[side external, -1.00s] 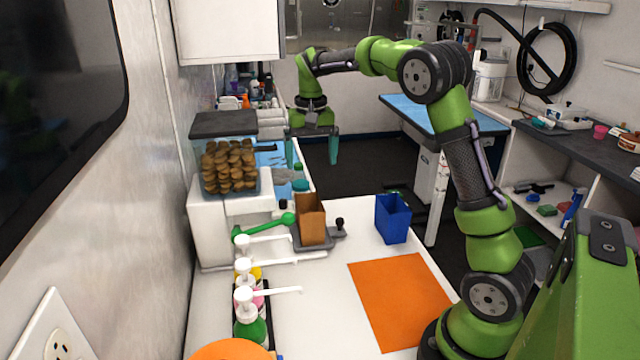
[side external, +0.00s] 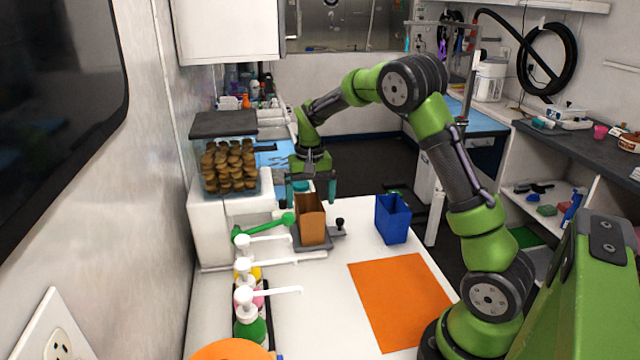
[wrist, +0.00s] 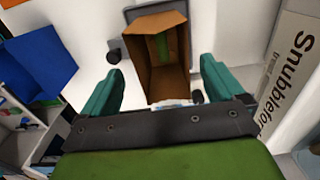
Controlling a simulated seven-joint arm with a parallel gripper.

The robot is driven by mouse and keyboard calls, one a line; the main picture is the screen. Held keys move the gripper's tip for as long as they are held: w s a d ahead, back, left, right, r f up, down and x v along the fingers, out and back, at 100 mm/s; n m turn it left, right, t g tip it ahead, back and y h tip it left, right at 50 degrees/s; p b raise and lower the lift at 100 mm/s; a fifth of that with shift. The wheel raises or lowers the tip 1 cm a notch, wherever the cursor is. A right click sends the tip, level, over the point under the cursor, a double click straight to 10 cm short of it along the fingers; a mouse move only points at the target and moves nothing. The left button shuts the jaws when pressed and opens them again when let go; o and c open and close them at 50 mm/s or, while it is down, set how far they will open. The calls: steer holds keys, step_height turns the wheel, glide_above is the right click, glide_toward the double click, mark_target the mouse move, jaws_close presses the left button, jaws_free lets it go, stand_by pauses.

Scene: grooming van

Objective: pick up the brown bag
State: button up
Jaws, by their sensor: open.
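The brown bag (side external: 311,222) stands upright and open-topped on a small dark tray (side external: 318,247) in front of the white dispenser. In the wrist view the brown bag (wrist: 155,78) lies between and ahead of my two teal fingers, with its open mouth facing the camera and something green inside. My gripper (side external: 310,194) is open and empty, just above and behind the bag in the side view. The wrist view shows my gripper (wrist: 158,80) with its fingers spread to either side of the bag, not visibly touching it.
A blue bag (side external: 393,219) stands to the right of the brown bag. A dispenser of brown biscuits (side external: 229,167) with a green lever (side external: 262,228) is on the left. Pump bottles (side external: 246,300) stand in front. An orange mat (side external: 400,300) lies flat on the white counter.

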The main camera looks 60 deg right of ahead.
mark_target(309, 210)
step_height(309, 210, down, 4)
steer(key=shift+w+a+f, duration=0.1)
steer(key=shift+w+f, duration=0.05)
steer(key=shift+f, duration=0.05)
steer(key=shift+c, duration=0.3)
steer(key=c, duration=1)
